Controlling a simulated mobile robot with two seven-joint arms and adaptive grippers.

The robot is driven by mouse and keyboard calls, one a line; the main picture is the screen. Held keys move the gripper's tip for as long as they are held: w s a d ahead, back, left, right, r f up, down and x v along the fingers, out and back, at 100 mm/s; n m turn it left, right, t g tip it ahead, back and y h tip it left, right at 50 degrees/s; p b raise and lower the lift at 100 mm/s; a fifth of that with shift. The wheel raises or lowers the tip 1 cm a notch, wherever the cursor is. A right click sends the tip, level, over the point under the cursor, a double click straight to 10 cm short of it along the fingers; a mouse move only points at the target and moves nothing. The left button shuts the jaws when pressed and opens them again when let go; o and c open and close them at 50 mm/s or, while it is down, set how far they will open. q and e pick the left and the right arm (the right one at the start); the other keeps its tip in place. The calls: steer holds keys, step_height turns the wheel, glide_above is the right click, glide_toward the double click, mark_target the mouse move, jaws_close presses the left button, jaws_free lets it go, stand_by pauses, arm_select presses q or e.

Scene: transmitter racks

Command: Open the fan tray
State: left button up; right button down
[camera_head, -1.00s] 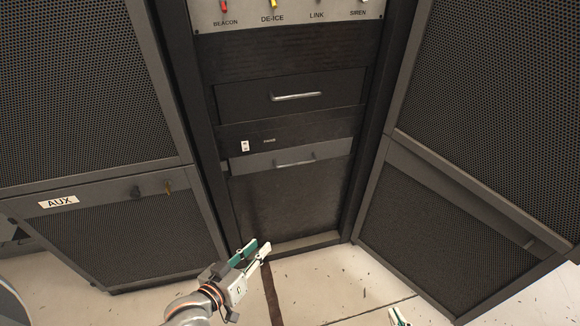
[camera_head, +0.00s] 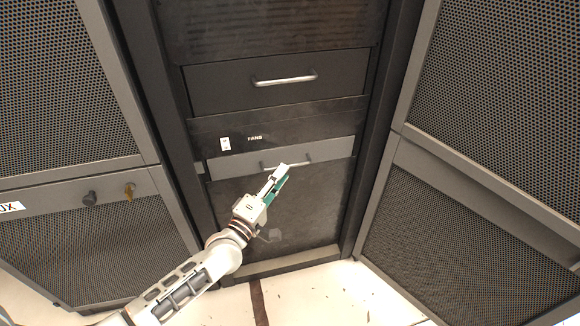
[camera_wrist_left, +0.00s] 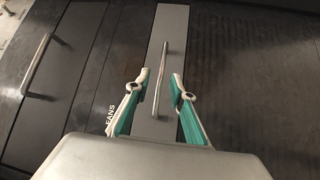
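The fan tray (camera_head: 225,164) is the grey panel below the FANS label in the middle rack, and it sits flush with the rack. Its thin bar handle (camera_head: 308,159) is partly hidden behind my left gripper (camera_head: 281,172) in the head view. In the left wrist view the fan tray (camera_wrist_left: 168,28) runs up the picture, and its handle (camera_wrist_left: 161,75) lies between the two fingertips of my left gripper (camera_wrist_left: 161,82). The fingers are open, with a gap on both sides of the handle. My right gripper is not in view.
A dark drawer (camera_head: 230,88) with a bigger handle sits above the FANS panel. A small white switch (camera_head: 225,144) is left of the label. Mesh doors (camera_head: 485,105) stand on both sides.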

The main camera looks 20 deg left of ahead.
arm_select(q)
steer(key=shift+b+x, duration=0.35)
steer(key=shift+x, duration=2.1)
steer(key=shift+f, duration=0.1)
jaws_close()
